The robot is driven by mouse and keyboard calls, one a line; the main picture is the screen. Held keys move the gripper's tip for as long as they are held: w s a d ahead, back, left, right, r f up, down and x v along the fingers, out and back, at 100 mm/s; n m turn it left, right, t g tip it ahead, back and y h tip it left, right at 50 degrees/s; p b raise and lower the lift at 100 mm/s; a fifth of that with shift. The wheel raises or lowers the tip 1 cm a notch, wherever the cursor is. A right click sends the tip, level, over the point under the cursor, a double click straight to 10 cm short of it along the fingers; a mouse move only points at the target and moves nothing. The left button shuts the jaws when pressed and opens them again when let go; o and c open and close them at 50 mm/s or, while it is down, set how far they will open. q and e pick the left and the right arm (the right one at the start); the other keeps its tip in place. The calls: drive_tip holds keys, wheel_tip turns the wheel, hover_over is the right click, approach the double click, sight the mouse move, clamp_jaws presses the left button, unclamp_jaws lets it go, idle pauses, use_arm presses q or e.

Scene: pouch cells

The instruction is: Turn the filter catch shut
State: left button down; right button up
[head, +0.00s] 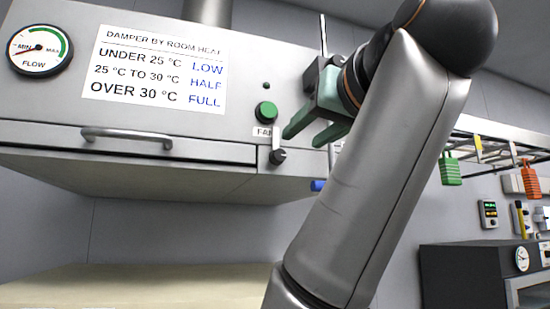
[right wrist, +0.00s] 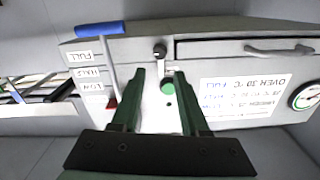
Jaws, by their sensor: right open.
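The filter catch (head: 278,156) is a black knob with a short grey bar on the hood's front, right of the drawer. Its bar points straight up in the head view, not across the drawer front. In the upside-down right wrist view the catch (right wrist: 160,50) sits just beyond the fingertips. The filter drawer (head: 200,148) looks pushed in, with a bar handle (head: 125,136). My right gripper (head: 304,137) is open and empty, its green fingers pointing at the hood near the catch, apart from it as far as I can tell. My left gripper is out of view.
A green fan button (head: 266,111) sits just above the catch. A flow gauge (head: 40,50) and damper sign (head: 158,68) are on the front. Padlocks (head: 451,168) hang at right.

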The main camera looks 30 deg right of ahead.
sight(281, 154)
drive_tip(key=p+x, duration=0.4)
drive_tip(key=x, duration=0.7)
drive_tip(key=shift+w+d, duration=0.2)
drive_tip(key=shift+w, duration=0.1)
clamp_jaws()
